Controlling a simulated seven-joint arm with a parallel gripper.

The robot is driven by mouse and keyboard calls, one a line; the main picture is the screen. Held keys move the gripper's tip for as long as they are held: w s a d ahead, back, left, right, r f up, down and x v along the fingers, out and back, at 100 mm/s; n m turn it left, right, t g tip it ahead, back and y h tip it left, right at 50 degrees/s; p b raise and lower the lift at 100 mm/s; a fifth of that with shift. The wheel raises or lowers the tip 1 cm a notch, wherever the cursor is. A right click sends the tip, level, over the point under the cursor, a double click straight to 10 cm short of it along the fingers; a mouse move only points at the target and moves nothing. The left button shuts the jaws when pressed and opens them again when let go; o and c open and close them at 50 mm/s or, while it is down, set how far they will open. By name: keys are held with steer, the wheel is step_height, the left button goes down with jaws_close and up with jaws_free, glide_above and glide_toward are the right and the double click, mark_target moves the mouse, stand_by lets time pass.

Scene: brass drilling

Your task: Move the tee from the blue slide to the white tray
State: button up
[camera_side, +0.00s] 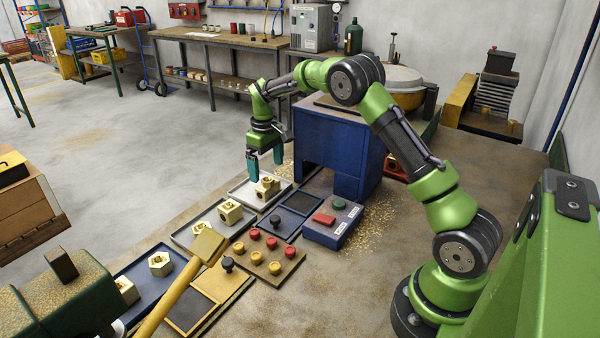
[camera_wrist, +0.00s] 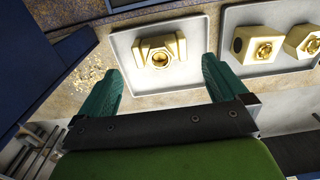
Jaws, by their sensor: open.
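The brass tee (camera_side: 267,186) lies in the white tray (camera_side: 241,196) beside the blue machine. In the wrist view the tee (camera_wrist: 162,51) sits near the middle of that tray (camera_wrist: 122,40), with its round opening facing up. My gripper (camera_side: 266,162) is open and empty above the tee, with the fingers apart from it. In the wrist view the fingers (camera_wrist: 158,68) are spread to either side, below the tee in the picture. The blue machine (camera_side: 338,135) has a blue lower part (camera_side: 347,186) at its front; I cannot tell whether this is the slide.
A second pale tray (camera_side: 190,237) holds brass fittings (camera_side: 230,212). A dark blue tray (camera_side: 150,283) holds hex-shaped pieces. A blue box with buttons (camera_side: 330,228), a board of red and yellow knobs (camera_side: 275,262) and a yellow mallet (camera_side: 207,246) stand nearer. Brass chips lie around.

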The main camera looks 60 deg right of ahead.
mark_target(268, 179)
steer(key=s+a+r+t, duration=0.1)
steer(key=s+a+r, duration=0.1)
steer(key=r, duration=0.4)
steer(key=s+a+r+t, duration=0.1)
steer(key=s+a+r, duration=0.1)
steer(key=r, duration=0.5)
steer(key=s+a+r+m+t+y, duration=0.1)
steer(key=s+a+r+m+t, duration=0.1)
steer(key=s+a+r, duration=0.5)
steer(key=s+a+f+m+t, duration=0.1)
steer(key=s+a, duration=0.2)
steer(key=s, duration=0.5)
steer(key=s+a+f+m+t+y, duration=0.1)
steer(key=s+a+f+t, duration=0.1)
steer(key=s, duration=0.7)
steer(key=shift+a+f, duration=0.3)
steer(key=shift+a, duration=0.35)
